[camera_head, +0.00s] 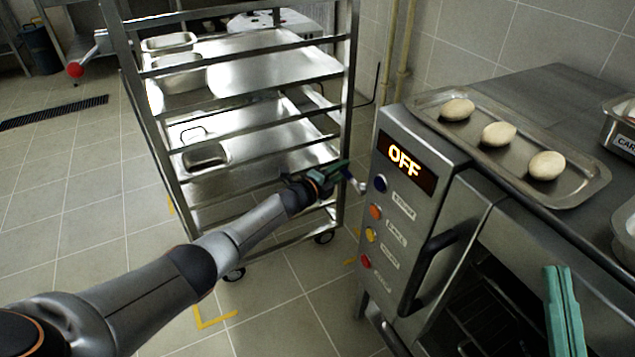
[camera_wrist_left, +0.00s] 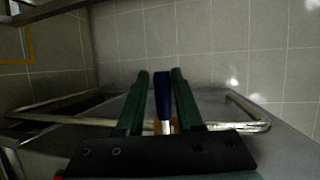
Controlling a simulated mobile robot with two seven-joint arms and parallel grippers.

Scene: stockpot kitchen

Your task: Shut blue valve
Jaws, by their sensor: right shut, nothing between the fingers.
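In the left wrist view the blue valve handle (camera_wrist_left: 163,92) stands upright between the two green fingers of my left gripper (camera_wrist_left: 160,80). A yellow-orange piece and a pale stem show at its foot. The fingers are apart, with a narrow gap beside the handle, so the gripper looks open around it. In the head view my left gripper (camera_head: 343,172) reaches between the steel rack and the left side of the oven; I cannot clearly make out the blue handle there. My right gripper (camera_head: 565,310) is shut and empty, in front of the oven at the lower right.
The oven panel (camera_head: 408,215) shows "OFF" above several coloured buttons, just right of my left gripper. A wheeled steel rack (camera_head: 270,70) stands behind my left arm. A tray (camera_head: 430,97) with three dough pieces lies on the oven. Open floor (camera_head: 70,200) lies to the left.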

